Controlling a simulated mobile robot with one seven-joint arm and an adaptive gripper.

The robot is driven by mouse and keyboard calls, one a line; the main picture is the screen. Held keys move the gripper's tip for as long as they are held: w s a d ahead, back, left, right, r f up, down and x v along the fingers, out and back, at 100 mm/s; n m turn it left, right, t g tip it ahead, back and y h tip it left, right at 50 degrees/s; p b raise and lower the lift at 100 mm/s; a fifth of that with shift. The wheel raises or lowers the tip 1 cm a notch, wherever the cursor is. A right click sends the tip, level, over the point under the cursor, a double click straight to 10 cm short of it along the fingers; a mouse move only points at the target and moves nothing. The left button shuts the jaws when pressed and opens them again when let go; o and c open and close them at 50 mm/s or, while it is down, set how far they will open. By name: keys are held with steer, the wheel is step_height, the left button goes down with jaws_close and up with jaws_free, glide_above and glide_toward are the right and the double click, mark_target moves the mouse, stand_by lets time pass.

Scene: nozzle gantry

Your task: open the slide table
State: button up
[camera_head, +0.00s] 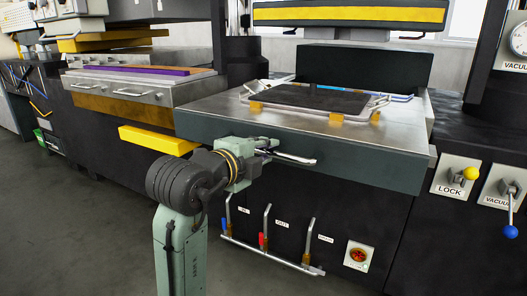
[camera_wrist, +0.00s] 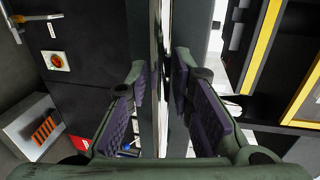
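The slide table (camera_head: 215,108) has a bright metal top and a dark front face; it stands right of the middle in the head view. A silver bar handle (camera_head: 297,160) sits on its front face. My gripper (camera_head: 268,147) is at the left part of this handle. In the wrist view my gripper (camera_wrist: 164,90) has its two purple-padded fingers apart, one on each side of the bright handle bar (camera_wrist: 162,60), which runs top to bottom between them. Any contact between pads and bar is hard to make out. The fingertips are partly hidden in the head view.
A dark plate in a frame (camera_head: 310,99) lies on the slide table. Below are several levers (camera_head: 266,228) and a red button (camera_head: 357,255). A LOCK lever with a yellow knob (camera_head: 470,173) is to the right. A yellow bar (camera_head: 158,140) juts out at left. The floor in front is clear.

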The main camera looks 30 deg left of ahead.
steer(key=shift+o, duration=1)
steer(key=v, duration=1.2)
